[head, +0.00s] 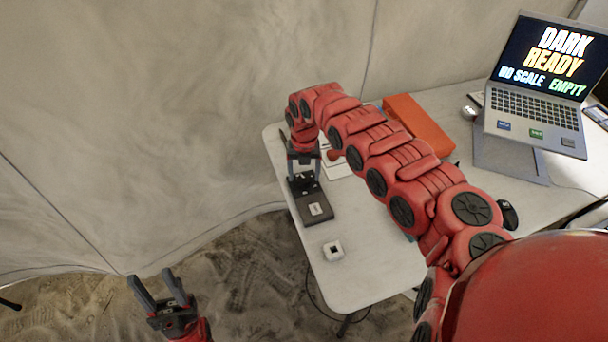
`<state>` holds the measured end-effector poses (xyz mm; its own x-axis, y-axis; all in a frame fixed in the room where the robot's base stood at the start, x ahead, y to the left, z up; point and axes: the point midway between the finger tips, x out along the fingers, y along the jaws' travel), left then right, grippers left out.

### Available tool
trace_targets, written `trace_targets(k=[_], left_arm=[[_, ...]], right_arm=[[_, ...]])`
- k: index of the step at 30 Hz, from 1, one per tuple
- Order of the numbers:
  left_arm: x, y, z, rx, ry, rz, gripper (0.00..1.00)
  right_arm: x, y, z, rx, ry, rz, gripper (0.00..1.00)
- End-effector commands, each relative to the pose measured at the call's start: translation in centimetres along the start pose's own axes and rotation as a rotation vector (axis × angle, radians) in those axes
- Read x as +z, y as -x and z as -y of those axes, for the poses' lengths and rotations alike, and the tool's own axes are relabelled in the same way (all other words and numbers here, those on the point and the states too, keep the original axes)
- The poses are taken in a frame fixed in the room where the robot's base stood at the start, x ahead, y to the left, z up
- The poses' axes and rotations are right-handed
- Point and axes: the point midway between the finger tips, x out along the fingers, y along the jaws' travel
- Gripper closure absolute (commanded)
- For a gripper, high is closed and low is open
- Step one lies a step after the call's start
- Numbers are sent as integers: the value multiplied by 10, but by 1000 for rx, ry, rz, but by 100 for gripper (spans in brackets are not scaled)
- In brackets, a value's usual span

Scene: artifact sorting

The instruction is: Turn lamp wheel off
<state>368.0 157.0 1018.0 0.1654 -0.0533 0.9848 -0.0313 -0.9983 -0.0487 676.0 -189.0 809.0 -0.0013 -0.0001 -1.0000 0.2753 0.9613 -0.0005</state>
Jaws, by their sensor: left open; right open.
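A flat black device (313,206) with a pale label lies near the left edge of the white table. It has a small raised dark part at its far end, which may be the lamp wheel; it is too small to tell. My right gripper (304,177) points down over that far end with its fingers open on either side of the raised part. I cannot tell whether it touches. My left gripper (160,287) is open and empty, off the table at the lower left, over the sandy floor.
An orange box (419,124) lies behind my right arm. A laptop (540,75) reading "DARK READY NO SCALE EMPTY" stands at the right. Tent cloth hangs behind the table.

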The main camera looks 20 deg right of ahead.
Motion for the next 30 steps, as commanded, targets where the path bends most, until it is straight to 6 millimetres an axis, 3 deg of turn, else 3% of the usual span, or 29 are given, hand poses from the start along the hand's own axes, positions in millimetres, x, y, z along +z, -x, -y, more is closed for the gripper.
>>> trace_targets(k=[18,24,30], left_arm=[[4,22,-1,0,0,0,50],[4,24,-1,0,0,0,50],[4,24,-1,0,0,0,50]], right_arm=[[1,142,-1,2,2,6,21],[1,163,-1,1,1,4,21],[0,166,0,1,1,2,21]])
